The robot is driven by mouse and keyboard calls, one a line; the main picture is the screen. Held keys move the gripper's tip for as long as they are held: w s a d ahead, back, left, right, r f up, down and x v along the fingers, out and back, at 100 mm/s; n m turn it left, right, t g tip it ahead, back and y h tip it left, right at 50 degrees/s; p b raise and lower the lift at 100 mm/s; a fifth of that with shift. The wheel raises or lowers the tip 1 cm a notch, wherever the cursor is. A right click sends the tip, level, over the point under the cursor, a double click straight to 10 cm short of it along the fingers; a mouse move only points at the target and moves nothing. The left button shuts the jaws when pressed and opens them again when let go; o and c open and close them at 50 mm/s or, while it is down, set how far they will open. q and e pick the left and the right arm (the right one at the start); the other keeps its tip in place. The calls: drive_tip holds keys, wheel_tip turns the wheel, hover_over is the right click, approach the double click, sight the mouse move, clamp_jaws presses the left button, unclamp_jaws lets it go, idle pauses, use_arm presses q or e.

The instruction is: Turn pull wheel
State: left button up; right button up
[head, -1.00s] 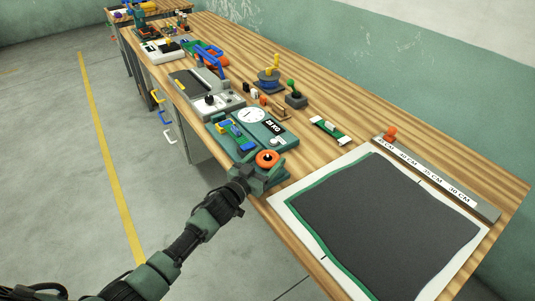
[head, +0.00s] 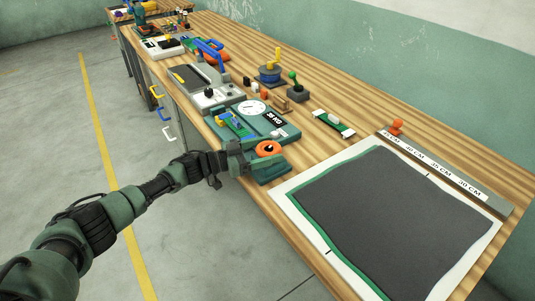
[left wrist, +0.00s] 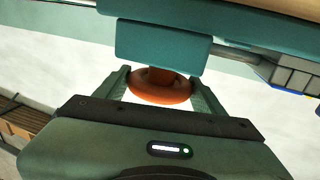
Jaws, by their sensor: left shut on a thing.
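The orange pull wheel (head: 268,148) sits on the front end of the teal tester (head: 280,128) at the bench's near edge. My left gripper (head: 250,158) reaches in from the left and is shut on the wheel. In the left wrist view, the orange wheel (left wrist: 160,86) lies between the two fingers of the left gripper (left wrist: 160,92), below a teal block. A round dial (head: 252,107) and a label reading KG show on the tester. My right gripper is not in view.
A dark sheet with green edging (head: 390,215) covers the bench's near right part, beside a ruler strip (head: 450,172) with an orange knob. A green and white strip (head: 334,123) lies between. Grey machines stand farther along the bench; the floor at left is clear.

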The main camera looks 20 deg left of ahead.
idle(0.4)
use_arm(q)
drive_tip(key=o, duration=1.4)
drive_tip(key=shift+c, duration=0.2)
drive_tip(key=b+v, duration=0.1)
drive_tip(key=v, duration=0.6)
drive_tip(key=shift+s+a, duration=0.15)
drive_tip(key=shift+a, duration=0.25)
